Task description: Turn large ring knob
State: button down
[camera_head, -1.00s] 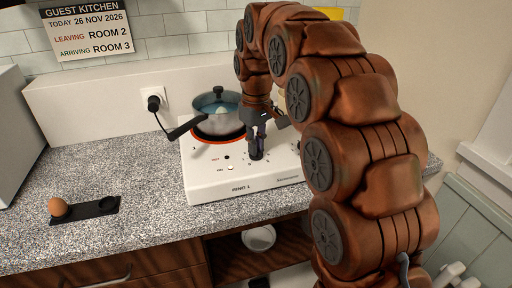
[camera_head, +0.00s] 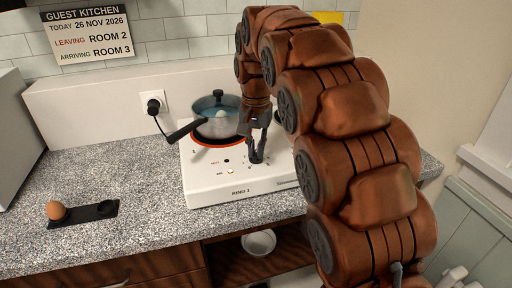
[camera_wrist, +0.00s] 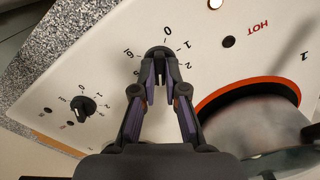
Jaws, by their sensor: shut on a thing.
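The white hob (camera_head: 215,188) stands on the counter. My gripper (camera_head: 257,150) points down at its front middle and is shut on a black knob (camera_head: 256,159). In the wrist view the fingers (camera_wrist: 160,82) close on both sides of this knob (camera_wrist: 159,53), which has a numbered dial around it. The ring (camera_wrist: 250,88) shows an orange edge under a metal pot (camera_head: 218,118). A small lamp (camera_wrist: 215,4) is lit; the dot by HOT (camera_wrist: 228,42) is dark.
A wall socket (camera_head: 154,105) has a plug and cable behind. An egg (camera_head: 56,210) sits in a black holder (camera_head: 92,212) at left. Open counter lies between holder and hob.

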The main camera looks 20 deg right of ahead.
aim_at(256, 153)
jog(key=m+p, duration=0.1)
jog(key=m, duration=0.5)
jog(key=shift+r+m+p, duration=0.1)
jog(key=shift+m+p, duration=0.2)
jog(key=m+p, duration=0.2)
jog(key=m, duration=0.3)
dwell(0.4)
jog(key=c, duration=1.2)
grip_release()
jog(key=shift+r, duration=5.95)
